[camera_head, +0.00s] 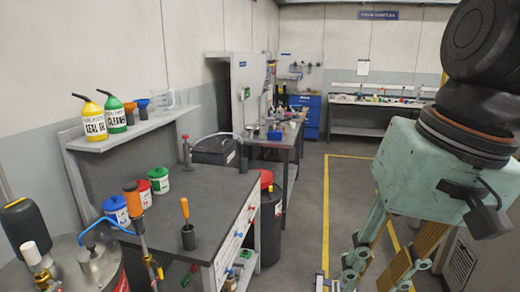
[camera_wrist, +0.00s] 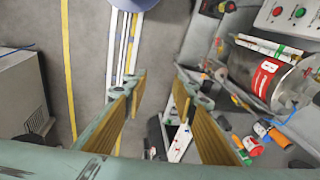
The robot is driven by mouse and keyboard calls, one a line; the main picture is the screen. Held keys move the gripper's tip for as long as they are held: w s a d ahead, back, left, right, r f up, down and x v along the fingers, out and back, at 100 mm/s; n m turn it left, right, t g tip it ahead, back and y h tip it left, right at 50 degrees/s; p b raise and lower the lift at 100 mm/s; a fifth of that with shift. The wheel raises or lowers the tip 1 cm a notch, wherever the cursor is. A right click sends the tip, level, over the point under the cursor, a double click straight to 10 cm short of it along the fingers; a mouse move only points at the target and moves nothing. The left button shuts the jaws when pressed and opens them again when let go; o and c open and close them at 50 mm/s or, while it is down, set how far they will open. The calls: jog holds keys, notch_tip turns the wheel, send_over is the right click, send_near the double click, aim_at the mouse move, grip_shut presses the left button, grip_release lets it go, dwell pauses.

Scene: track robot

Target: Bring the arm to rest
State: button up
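My gripper (camera_head: 372,272) hangs at the right of the head view, pointing down over the floor beside the yellow line. Its pale green body and gold-padded fingers show there, with the lowest part near the picture's bottom edge. In the wrist view my gripper (camera_wrist: 160,88) has its two fingers apart, with a clear gap between the pads. Nothing is held between them. The floor and bench items show far below, beyond the fingers.
A grey workbench (camera_head: 168,222) on the left holds colored jars and an orange-handled tool (camera_head: 186,212). A shelf (camera_head: 130,134) above carries yellow and green bottles. A dark bin (camera_head: 268,225) stands past the bench. The floor aisle (camera_head: 308,205) is clear. A grey cabinet (camera_wrist: 22,85) stands left in the wrist view.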

jog(key=s+d+n+t+h, duration=0.1)
jog(key=s+d+t, duration=0.1)
jog(key=s+d, duration=0.2)
jog(key=shift+s+d+n+h, duration=0.2)
jog(key=shift+s+n+h, duration=0.15)
jog(key=shift+s, duration=0.7)
dwell(0.7)
